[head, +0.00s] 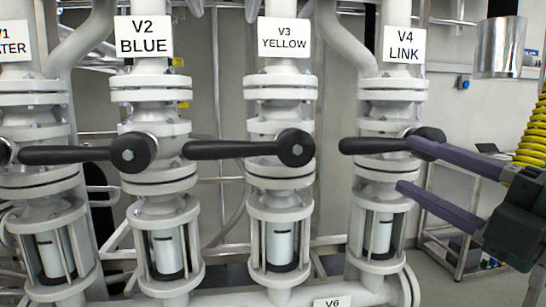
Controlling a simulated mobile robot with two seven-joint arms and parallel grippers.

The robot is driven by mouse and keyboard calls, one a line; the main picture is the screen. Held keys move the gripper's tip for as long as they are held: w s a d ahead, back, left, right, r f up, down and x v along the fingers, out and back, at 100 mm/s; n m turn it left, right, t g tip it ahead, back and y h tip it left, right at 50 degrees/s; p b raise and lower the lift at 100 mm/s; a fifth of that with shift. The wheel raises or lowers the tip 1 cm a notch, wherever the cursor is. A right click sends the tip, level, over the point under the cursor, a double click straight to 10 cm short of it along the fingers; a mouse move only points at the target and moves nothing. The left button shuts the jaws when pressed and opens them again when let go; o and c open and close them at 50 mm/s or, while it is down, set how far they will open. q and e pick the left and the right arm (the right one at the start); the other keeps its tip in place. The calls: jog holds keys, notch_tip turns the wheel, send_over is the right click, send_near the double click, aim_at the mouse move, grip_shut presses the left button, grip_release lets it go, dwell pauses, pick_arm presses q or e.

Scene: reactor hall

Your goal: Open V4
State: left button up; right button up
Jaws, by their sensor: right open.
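The V4 valve is at the right in the head view, under the white V4 LINK label (404,45). Its black lever (370,146) lies level, pointing left from its round hub, across the grey pipe. My right gripper (405,166) comes in from the right with its two purple fingers apart and nothing between them. The upper fingertip overlaps the lower part of the V4 hub in the picture; I cannot tell whether it touches. The lower fingertip is below the lever, in front of the lower flange. My left gripper is not in view.
To the left are the V3 lever (230,148), the V2 lever (70,154) and part of the V1 valve, all on upright grey pipes. The V3 hub is close to the V4 lever's tip. A metal cylinder (499,48) hangs at the upper right. A cart (468,165) stands behind my gripper.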

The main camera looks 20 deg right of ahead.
aim_at(374, 148)
jog(key=p+x, duration=0.2)
jog(key=x, duration=0.6)
jog(key=shift+s+r, duration=0.1)
jog(key=shift+r, duration=0.05)
jog(key=shift+w, duration=0.4)
grip_shut()
dwell(0.8)
